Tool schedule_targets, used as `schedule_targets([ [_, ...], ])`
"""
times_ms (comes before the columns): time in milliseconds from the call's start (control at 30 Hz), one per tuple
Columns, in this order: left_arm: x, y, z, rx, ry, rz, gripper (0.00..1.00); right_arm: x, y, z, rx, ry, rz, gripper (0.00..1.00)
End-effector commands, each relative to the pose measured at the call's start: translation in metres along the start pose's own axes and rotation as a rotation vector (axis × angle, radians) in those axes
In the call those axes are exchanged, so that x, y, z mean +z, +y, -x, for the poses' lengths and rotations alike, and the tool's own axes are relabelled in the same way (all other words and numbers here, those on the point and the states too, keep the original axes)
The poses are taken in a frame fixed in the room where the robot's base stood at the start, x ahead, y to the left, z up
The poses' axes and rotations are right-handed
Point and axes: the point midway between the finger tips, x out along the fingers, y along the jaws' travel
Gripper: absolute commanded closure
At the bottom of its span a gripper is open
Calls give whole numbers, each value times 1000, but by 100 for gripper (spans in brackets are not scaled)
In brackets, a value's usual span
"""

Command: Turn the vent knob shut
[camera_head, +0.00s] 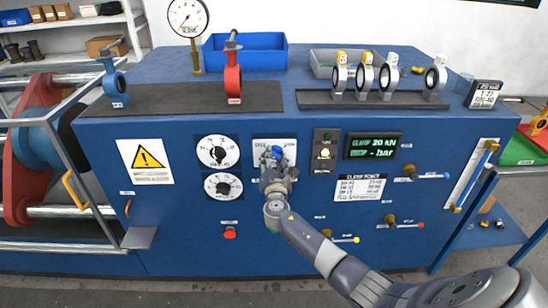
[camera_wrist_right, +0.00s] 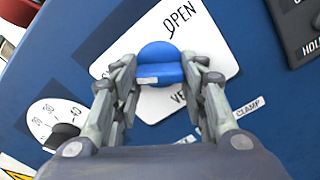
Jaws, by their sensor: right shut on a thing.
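The blue vent knob (camera_wrist_right: 166,62) sits on a white label plate (camera_wrist_right: 205,45) on the blue front panel. The plate reads "OPEN" at its top, and other lettering is partly covered. My right gripper (camera_wrist_right: 163,75) has its fingers on both sides of the knob and is shut on it. The knob carries a small white mark and looks tilted in the wrist view. In the head view the knob (camera_head: 277,150) shows just above my right gripper (camera_head: 275,166), which partly covers the plate (camera_head: 261,146). My left gripper is not in view.
Two dials (camera_head: 217,151) are left of the knob. A switch plate with a lit lamp (camera_head: 325,153) and a green-lettered display (camera_head: 374,146) are to the right. A red button (camera_head: 230,233) and small lever valves (camera_head: 390,221) are lower on the panel.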

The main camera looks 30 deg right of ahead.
Motion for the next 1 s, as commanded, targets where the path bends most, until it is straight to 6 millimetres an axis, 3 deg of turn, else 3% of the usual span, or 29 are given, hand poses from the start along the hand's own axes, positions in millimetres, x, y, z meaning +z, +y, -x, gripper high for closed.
schedule_targets([
  [767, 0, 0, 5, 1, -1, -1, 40, 2, 0, -1, 1, -4, 101, 84],
  [800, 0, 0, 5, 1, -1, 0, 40, 2, 0, -1, 1, -4, 101, 54],
  [867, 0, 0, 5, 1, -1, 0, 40, 2, 0, -1, 1, -4, 101, 40],
  [1000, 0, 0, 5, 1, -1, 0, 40, 1, 0, -1, 1, -2, 100, 40],
])
